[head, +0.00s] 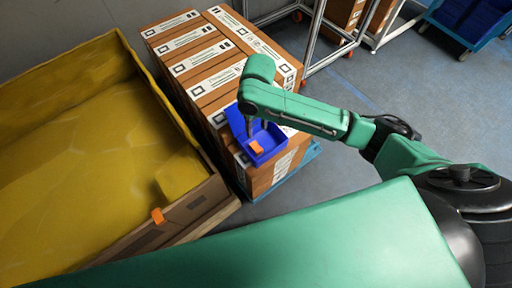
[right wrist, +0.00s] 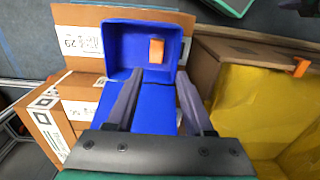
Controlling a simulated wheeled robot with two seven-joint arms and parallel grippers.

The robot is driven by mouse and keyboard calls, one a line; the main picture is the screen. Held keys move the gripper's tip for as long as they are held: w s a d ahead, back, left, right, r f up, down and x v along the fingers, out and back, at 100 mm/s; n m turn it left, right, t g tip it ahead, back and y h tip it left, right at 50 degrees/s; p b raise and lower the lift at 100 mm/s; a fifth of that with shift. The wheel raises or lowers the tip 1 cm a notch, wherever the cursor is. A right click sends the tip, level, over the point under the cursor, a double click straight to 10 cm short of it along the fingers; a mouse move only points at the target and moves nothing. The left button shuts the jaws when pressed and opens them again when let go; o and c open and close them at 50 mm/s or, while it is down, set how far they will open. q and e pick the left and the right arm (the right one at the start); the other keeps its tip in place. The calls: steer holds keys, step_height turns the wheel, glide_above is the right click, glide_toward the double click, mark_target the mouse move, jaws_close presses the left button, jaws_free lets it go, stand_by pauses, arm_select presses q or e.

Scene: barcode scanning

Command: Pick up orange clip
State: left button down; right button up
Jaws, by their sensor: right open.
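An orange clip (head: 256,148) lies inside an open blue box (head: 270,147), which sits on stacked cardboard boxes. The clip also shows in the right wrist view (right wrist: 156,51), near the middle of the blue tray part (right wrist: 125,40). A second orange clip (head: 157,216) sits on the near rim of the yellow-lined crate; it also shows at the right of the right wrist view (right wrist: 301,67). My right gripper (right wrist: 160,76) is open and empty, its two fingers over the blue box and pointing toward the clip inside it. My left gripper is not in view.
Brown cardboard boxes (head: 205,65) with white labels are stacked on a blue pallet (head: 312,152). The large crate with yellow lining (head: 80,150) stands close on the left. Metal racks (head: 316,40) and a blue cart (head: 462,40) stand behind.

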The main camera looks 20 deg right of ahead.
mark_target(258, 149)
steer(key=f, duration=0.4)
steer(key=f+b, duration=0.1)
steer(key=f, duration=0.4)
steer(key=f+b, duration=0.1)
steer(key=f, duration=0.4)
steer(key=shift+d+f, duration=0.2)
steer(key=shift+d, duration=0.1)
jaws_close()
